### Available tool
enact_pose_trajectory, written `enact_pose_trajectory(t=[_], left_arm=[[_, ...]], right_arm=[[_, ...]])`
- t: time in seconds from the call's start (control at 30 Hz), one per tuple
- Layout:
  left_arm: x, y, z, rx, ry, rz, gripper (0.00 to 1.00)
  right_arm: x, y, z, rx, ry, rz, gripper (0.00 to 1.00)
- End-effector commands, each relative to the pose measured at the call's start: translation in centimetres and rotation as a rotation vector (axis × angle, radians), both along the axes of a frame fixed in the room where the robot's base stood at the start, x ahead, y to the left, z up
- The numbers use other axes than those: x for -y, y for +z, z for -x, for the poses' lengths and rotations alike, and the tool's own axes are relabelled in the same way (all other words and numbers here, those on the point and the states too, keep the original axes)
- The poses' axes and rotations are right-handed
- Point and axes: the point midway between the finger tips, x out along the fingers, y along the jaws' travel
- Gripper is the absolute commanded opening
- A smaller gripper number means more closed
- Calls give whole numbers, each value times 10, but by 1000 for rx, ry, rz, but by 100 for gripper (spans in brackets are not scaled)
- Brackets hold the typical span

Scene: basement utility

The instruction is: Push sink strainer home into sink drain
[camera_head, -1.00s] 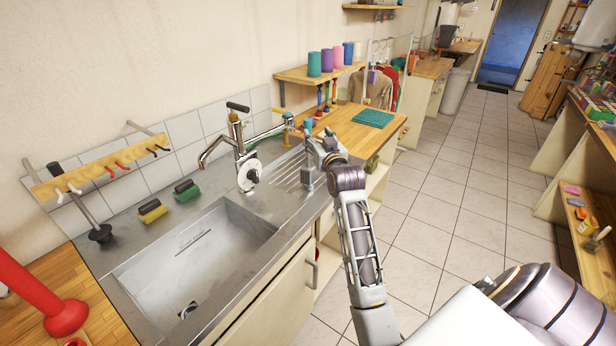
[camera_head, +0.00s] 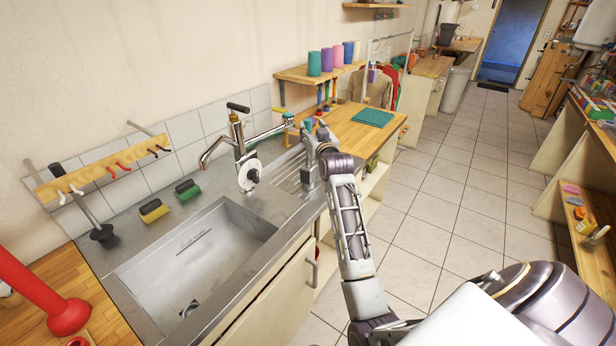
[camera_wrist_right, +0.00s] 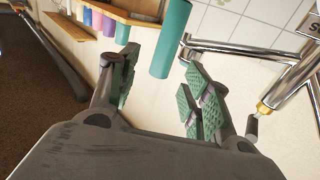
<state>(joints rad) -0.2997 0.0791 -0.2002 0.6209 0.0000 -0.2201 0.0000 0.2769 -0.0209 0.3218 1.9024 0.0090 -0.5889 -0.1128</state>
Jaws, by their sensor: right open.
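The metal sink (camera_head: 215,243) is at the left in the head view. Its dark drain (camera_head: 188,309) is near the front end of the basin floor. I cannot pick out the strainer with certainty. My right gripper (camera_head: 308,132) is beyond the basin, by the drainboard's far end, small and partly hidden by its arm. In the right wrist view, its green-padded fingers (camera_wrist_right: 158,98) are apart with nothing held between them. A teal cylinder (camera_wrist_right: 172,40) shows past the fingertips, apart from them. My left gripper is not in view.
The chrome tap (camera_head: 238,150) stands behind the basin, between it and the drainboard (camera_head: 285,178). Two sponges (camera_head: 153,210) lie on the rear ledge. A teal mat (camera_head: 372,118) lies on the far worktop. The basin is largely clear.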

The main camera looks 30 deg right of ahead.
Motion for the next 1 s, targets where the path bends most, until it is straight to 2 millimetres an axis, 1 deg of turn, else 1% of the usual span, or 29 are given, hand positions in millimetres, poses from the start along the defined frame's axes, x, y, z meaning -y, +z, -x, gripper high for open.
enact_pose_trajectory(t=[0.23, 0.37, 0.8, 1.0], left_arm=[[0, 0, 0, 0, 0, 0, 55], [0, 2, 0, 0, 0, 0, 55], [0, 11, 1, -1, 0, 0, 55], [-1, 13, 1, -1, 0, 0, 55]], right_arm=[[0, 0, -1, 0, 0, 0, 49], [2, 0, -7, -1, 0, 0, 49], [10, -2, -38, 0, 0, 1, 49], [13, -2, -48, 0, -1, 0, 49]])
